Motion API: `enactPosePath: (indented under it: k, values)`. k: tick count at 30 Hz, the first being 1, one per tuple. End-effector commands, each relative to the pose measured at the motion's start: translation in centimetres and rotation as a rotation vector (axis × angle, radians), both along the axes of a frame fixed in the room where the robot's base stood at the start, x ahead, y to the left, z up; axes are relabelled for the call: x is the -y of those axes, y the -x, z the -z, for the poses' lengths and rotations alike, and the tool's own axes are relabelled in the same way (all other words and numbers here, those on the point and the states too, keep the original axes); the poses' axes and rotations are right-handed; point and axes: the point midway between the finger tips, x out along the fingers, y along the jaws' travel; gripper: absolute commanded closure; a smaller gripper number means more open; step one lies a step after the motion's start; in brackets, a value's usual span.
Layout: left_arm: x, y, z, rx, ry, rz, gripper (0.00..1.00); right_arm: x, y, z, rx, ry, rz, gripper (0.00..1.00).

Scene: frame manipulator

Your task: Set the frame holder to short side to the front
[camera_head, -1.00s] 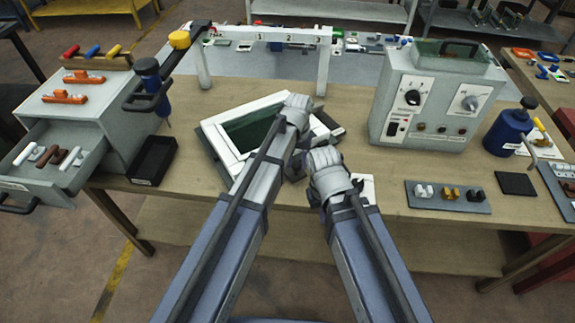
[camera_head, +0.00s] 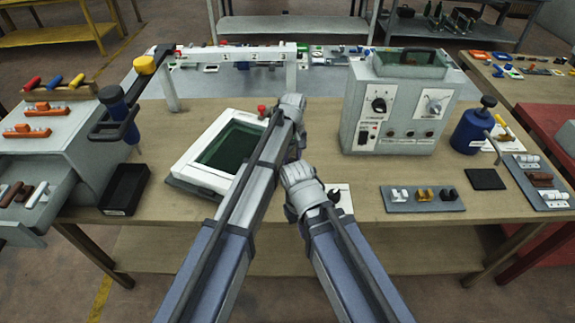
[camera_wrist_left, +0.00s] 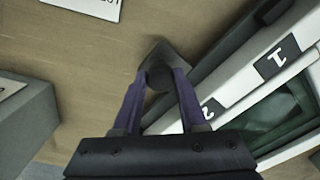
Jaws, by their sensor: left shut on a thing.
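The frame holder (camera_head: 184,182) is a dark base under a white frame (camera_head: 205,180) with a dark green panel (camera_head: 232,147). It lies at an angle on the bench, left of my grippers. My left gripper (camera_head: 290,108) is at its right side; the fingers are hidden in the head view.
A white gantry (camera_head: 225,54) stands behind the frame. A grey control box (camera_head: 400,105) stands at right, with a small-parts plate (camera_head: 422,206) in front.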

Motion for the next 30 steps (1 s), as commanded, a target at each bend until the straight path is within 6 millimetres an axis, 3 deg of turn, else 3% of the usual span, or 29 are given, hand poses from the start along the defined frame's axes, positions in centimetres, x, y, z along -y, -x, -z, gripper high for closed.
enactPosePath:
  k: [15,30]
  values:
    - [1.7,-5.5,0.0,0.001,0.000,-0.246,1.00,0.0,0.0,0.0,0.000,0.000,0.000,1.00]
    - [2.0,-8.4,0.0,0.002,0.000,-0.386,1.00,0.0,0.0,0.0,0.000,0.000,0.000,1.00]
